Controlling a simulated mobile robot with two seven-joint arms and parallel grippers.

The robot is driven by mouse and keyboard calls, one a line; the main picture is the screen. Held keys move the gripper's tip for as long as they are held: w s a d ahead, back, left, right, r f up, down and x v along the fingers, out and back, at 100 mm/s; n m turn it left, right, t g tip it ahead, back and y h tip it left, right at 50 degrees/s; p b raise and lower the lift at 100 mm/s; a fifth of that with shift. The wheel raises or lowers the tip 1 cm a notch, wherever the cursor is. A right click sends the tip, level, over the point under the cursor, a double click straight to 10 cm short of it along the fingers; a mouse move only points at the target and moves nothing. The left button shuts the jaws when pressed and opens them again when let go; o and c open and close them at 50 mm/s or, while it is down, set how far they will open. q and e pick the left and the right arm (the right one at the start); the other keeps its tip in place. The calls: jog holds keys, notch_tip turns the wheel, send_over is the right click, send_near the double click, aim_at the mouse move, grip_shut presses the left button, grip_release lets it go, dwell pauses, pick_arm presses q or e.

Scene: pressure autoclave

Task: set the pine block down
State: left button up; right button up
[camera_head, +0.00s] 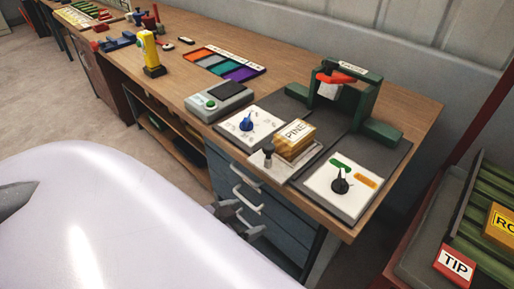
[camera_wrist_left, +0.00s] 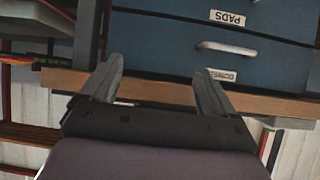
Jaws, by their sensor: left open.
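The pine block (camera_head: 295,141), a yellow-brown block with a PINE label on top, rests on a small light-grey plate or fixture (camera_head: 276,166) on the workbench, beside a small dark-knobbed post. My left gripper (camera_head: 236,212) is below the bench top in front of the blue drawers, apart from the block, and partly hidden by my pale arm. In the left wrist view its two fingers (camera_wrist_left: 158,86) are spread with nothing between them, and the block is not visible there. My right gripper is not in view.
A green press (camera_head: 346,98) stands behind the block. White panels with a blue knob (camera_head: 247,123) and a black knob (camera_head: 341,184) flank it. Blue drawers (camera_wrist_left: 235,45) with handles lie under the bench. A red-framed rack (camera_head: 470,215) stands at right.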

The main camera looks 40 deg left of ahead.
pick_arm(q)
jog(key=s+d+f+g+h, duration=0.1)
jog(key=s+d+f, duration=0.2)
jog(key=d+f, duration=0.4)
jog(key=shift+s+d+f+m, duration=0.35)
jog(key=shift+d+f+m, duration=0.05)
